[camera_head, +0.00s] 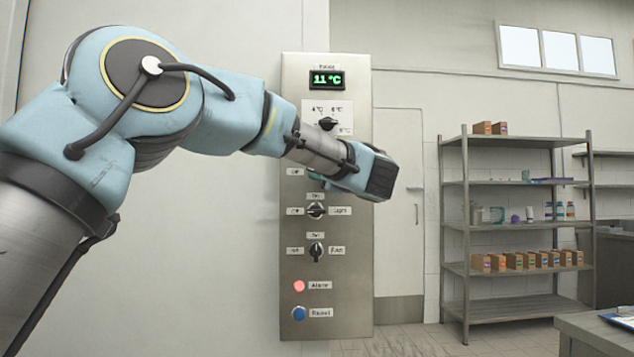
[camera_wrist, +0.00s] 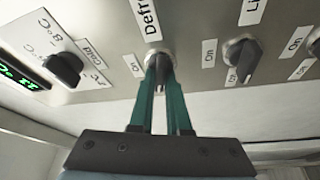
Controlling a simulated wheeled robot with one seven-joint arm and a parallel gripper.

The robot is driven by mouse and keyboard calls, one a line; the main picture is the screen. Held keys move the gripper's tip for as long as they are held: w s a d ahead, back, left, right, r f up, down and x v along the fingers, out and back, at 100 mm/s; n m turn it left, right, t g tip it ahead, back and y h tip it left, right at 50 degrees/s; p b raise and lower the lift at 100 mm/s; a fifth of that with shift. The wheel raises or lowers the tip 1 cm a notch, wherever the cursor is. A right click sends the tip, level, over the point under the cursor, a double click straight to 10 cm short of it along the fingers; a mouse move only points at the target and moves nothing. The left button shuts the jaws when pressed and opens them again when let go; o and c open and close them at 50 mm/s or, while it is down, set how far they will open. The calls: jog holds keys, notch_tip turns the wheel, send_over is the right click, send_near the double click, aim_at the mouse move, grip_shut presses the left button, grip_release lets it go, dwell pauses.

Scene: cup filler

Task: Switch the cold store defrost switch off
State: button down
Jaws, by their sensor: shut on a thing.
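The defrost switch (camera_wrist: 155,56) is a dark rotary knob with a silver collar on the steel panel, next to a label (camera_wrist: 148,18) reading "Defr...". In the wrist view my gripper (camera_wrist: 160,80) has its two teal fingers closed around the knob, one on each side. An "On" label (camera_wrist: 133,65) is to the left of the knob. The fingers cover much of the knob, so its exact setting is hard to read. In the head view my wrist hides this switch; only its "Off" label (camera_head: 300,172) shows at the left.
The control panel (camera_head: 345,250) also carries a temperature display (camera_head: 326,80) reading 11 °C, a temperature dial (camera_head: 327,123), a light switch (camera_head: 316,211), a fan switch (camera_head: 316,251), a lit red alarm lamp (camera_head: 299,286) and a blue reset button (camera_head: 299,313). Shelves (camera_head: 515,268) stand at the right.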

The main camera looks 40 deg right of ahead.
jog(key=shift+n+g+y+b, duration=0.4)
jog(key=shift+n+g+b, duration=0.2)
jog(key=shift+n, duration=1.1)
jog(key=c, duration=0.9)
grip_release()
jog(key=b+v, duration=0.2)
jog(key=v, duration=0.9)
